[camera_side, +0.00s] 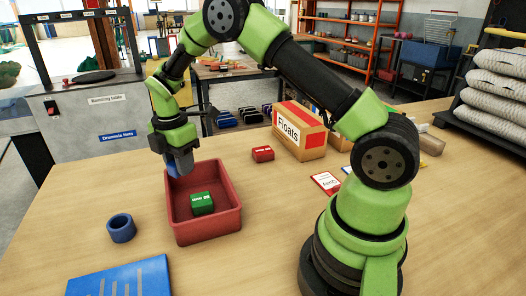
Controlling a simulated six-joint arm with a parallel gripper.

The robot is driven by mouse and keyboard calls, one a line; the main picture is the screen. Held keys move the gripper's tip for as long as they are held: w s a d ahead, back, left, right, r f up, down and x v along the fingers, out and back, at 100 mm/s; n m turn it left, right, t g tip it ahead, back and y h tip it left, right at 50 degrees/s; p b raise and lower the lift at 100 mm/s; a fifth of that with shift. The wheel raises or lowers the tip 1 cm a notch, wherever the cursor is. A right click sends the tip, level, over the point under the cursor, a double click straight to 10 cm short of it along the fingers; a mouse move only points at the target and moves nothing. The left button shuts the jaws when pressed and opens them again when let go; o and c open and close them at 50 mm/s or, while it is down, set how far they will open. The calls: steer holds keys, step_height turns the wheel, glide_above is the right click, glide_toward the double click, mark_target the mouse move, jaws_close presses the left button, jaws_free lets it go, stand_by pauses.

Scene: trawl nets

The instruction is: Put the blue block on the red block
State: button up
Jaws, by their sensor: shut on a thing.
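My gripper (181,160) points down over the back left part of a red bin (207,237). It is shut on the blue block (172,169), of which only a small blue part shows at the fingertips. The block is at about the height of the bin's back rim; its exact clearance cannot be told. The red block (263,154) lies on the wooden table to the right of the bin, apart from it, with white marks on its front. My gripper is to the left of the red block.
A green block (202,204) lies inside the bin. A cardboard box marked Floats (299,132) stands just right of the red block. A blue ring (121,228) and a blue slotted plate (122,280) lie at the left. A red-and-white card (326,183) lies right of centre.

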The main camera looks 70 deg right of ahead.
steer(key=d+r+m, duration=0.1)
steer(key=d+m, duration=0.3)
steer(key=d, duration=1.2)
steer(key=m, duration=0.3)
glide_above(263, 150)
step_height(263, 150, down, 4)
steer(key=shift+f, duration=2.4)
steer(key=shift+f, duration=0.15)
steer(key=o, duration=0.9)
